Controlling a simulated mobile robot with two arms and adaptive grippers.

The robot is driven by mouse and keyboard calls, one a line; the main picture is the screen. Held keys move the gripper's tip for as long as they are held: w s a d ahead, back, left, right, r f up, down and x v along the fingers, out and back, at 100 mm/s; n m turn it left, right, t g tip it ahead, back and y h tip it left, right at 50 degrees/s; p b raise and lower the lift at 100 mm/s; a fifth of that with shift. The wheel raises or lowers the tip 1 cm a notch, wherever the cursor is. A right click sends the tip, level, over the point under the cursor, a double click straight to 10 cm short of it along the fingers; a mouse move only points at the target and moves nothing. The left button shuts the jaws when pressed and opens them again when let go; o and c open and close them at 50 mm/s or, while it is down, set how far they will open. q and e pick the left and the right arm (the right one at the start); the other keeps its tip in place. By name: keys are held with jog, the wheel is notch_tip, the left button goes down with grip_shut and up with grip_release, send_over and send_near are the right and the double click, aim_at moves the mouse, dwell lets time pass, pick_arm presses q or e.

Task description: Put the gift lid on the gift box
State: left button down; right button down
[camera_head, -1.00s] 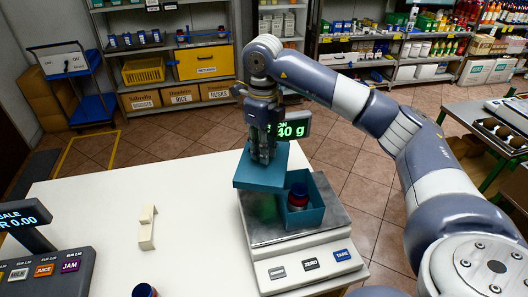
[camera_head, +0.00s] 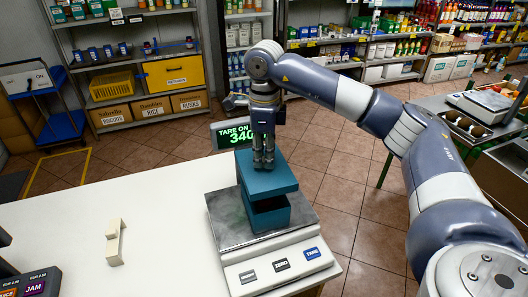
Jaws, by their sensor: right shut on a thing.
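The teal gift lid (camera_head: 272,184) is held by my right gripper (camera_head: 264,164), whose fingers are closed together at its top. The teal gift box (camera_head: 270,220) stands on the metal plate of the scale (camera_head: 228,222). The lid is over the box, and a dark gap shows between them at the front, so the lid looks slightly raised there. I cannot tell whether it touches the box at the back. My left gripper is not in view.
A small cream object (camera_head: 115,242) lies on the white counter (camera_head: 165,225) to the left. The scale's lit display (camera_head: 234,133) stands behind the box. A till keypad (camera_head: 30,284) is at the lower left.

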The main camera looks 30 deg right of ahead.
aim_at(264, 158)
jog(key=shift+f+b, duration=2.6)
jog(key=shift+f, duration=1.6)
jog(key=c, duration=1.4)
grip_release()
jog(key=shift+r, duration=0.1)
notch_tip(264, 158, up, 12)
jog(key=shift+f, duration=0.1)
